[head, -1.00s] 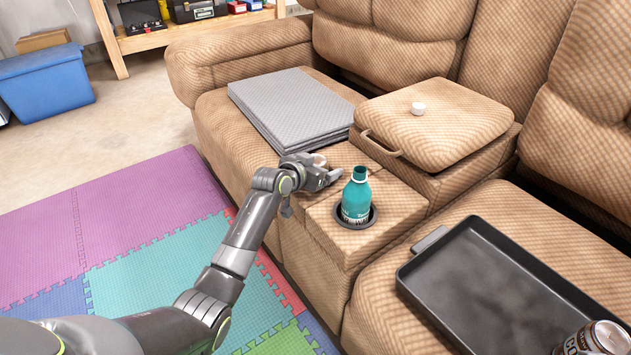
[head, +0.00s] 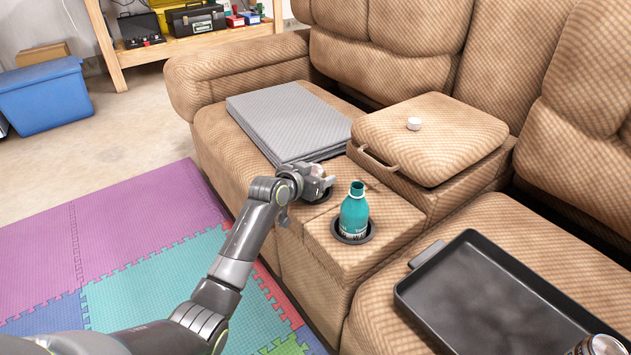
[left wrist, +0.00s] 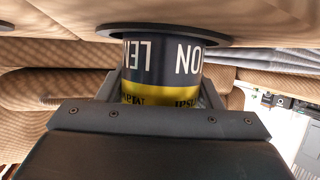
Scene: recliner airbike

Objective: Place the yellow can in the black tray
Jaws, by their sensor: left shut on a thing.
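The yellow can shows in the left wrist view (left wrist: 160,68) as a dark can with white letters and a yellow band. It passes through the dark ring of a cup holder (left wrist: 115,31). My left gripper (head: 320,180) is shut on this can at the rear cup holder of the sofa console. In the head view the fingers mostly hide the can. The black tray (head: 500,290) lies on the right sofa seat; its inside looks empty where it shows. My right gripper is out of view.
A teal bottle (head: 355,212) stands in the front cup holder, close to my left gripper's right. A brown can (head: 600,346) is at the tray's near right corner. The console lid (head: 430,140) carries a small white cap (head: 414,124). Grey folded panels (head: 290,120) lie on the left seat.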

